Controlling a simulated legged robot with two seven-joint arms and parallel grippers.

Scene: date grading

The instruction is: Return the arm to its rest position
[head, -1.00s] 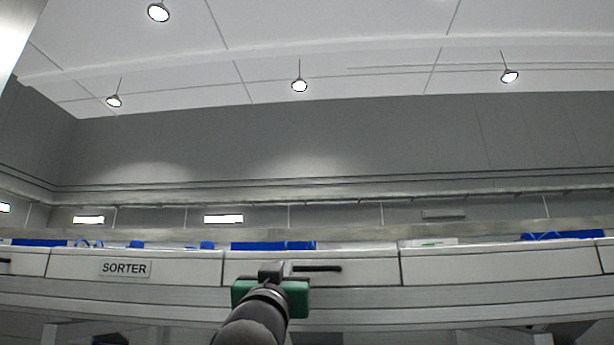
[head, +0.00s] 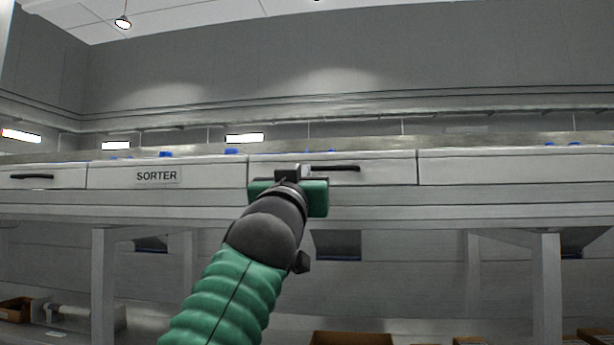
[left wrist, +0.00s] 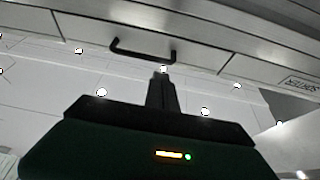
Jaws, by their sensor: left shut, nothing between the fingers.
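My left arm (head: 235,295), with a green ribbed sleeve, rises from the bottom of the head view. My left gripper (head: 290,173) is at its end, in front of the drawer (head: 390,168) with a dark handle (head: 335,168). In the left wrist view the gripper's fingers (left wrist: 162,90) are together with nothing between them. The dark handle (left wrist: 142,52) lies beyond them there; I cannot tell the exact gap. My right gripper is in neither view.
A long bench (head: 400,205) with a SORTER label (head: 157,176) spans the head view. Its legs (head: 547,290) stand below. Blue things (head: 231,152) show along its top. Brown boxes (head: 350,339) are low at the bottom edge.

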